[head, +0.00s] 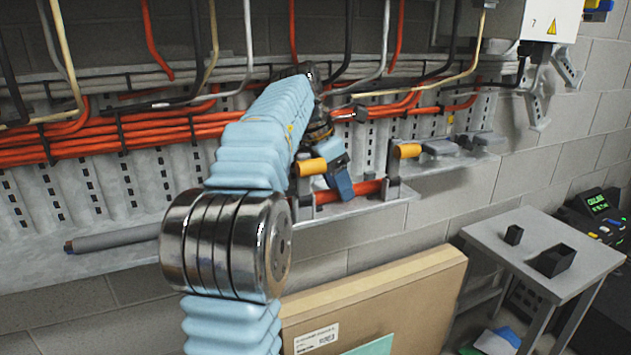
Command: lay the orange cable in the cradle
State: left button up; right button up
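A thick red-orange cable piece (368,188) lies level between two dark upright posts of the cradle (393,171) on a grey wall ledge. The posts carry yellow-orange rounded parts (311,167). My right arm, in a light blue sleeve, reaches up and away to the cradle. My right gripper (340,178) points down, its blue fingers just above or touching the middle of the orange piece and covering part of it. The gap between the fingers is not clear. My arm hides the area left of the cradle. My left gripper is not in view.
Bundled orange and grey cables (140,136) run along the wall behind. A grey rod with a copper-coloured end (115,238) lies on the ledge at left. A cardboard box (400,290) stands below. A grey table (545,235) with two dark holders is at right.

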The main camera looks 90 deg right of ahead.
aim_at(326, 190)
jog(key=shift+r, duration=0.25)
jog(key=p+v, duration=0.3)
jog(key=v, duration=0.4)
jog(key=shift+s+d+r, duration=0.1)
jog(key=shift+d+r, duration=0.05)
jog(key=shift+r, duration=0.05)
jog(key=shift+v, duration=2.7)
